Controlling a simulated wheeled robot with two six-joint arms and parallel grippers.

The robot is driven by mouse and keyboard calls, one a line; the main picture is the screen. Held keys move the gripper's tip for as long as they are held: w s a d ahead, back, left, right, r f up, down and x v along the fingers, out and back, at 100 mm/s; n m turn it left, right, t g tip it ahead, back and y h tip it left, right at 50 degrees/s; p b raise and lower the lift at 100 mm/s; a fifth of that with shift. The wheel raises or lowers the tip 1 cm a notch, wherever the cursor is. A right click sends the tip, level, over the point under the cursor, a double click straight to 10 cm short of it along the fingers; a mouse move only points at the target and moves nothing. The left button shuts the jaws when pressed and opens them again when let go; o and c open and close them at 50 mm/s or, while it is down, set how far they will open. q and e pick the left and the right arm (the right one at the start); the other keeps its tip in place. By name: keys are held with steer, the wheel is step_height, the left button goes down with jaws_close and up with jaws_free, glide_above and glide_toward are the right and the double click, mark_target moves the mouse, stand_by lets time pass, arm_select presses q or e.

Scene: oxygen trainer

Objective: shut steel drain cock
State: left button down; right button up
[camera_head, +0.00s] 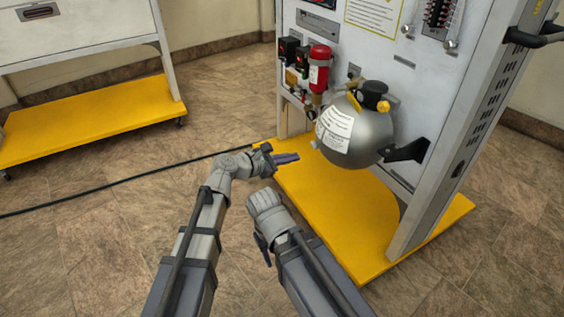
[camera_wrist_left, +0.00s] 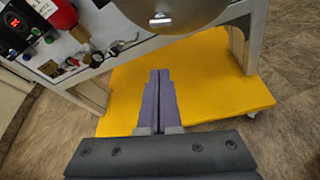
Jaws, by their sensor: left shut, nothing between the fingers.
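My left gripper (camera_head: 296,157) is shut and empty, its purple fingers together and pointing right, left of the round steel tank (camera_head: 372,138). In the left wrist view the shut left gripper (camera_wrist_left: 160,72) points up toward the tank's underside (camera_wrist_left: 185,8), apart from it. A small bright fitting (camera_wrist_left: 161,18) shows at the tank's bottom. Small steel valve fittings (camera_wrist_left: 118,46) sit on the panel's lower edge, left of the fingers. I cannot tell for certain which is the steel drain cock, or its lever position. My right gripper (camera_head: 263,249) is partly hidden behind its own arm.
A yellow base (camera_head: 345,238) lies below. A black bracket (camera_head: 408,151) sticks out right of the tank. A cable (camera_head: 110,184) crosses the floor at left.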

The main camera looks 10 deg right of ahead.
mark_target(314, 145)
arm_select(q)
steer(key=shift+w+d+r+p, duration=0.1)
steer(key=shift+d+r+p, duration=0.4)
steer(key=shift+d, duration=0.15)
steer(key=shift+w+d+r+p, duration=0.1)
steer(key=shift+d+r+p, duration=0.25)
steer(key=shift+d+p, duration=0.25)
steer(key=shift+d+r+p, duration=0.45)
steer(key=shift+d, duration=0.25)
steer(key=shift+s+r+m, duration=0.1)
steer(key=shift+r+m, duration=0.15)
steer(key=shift+m, duration=0.15)
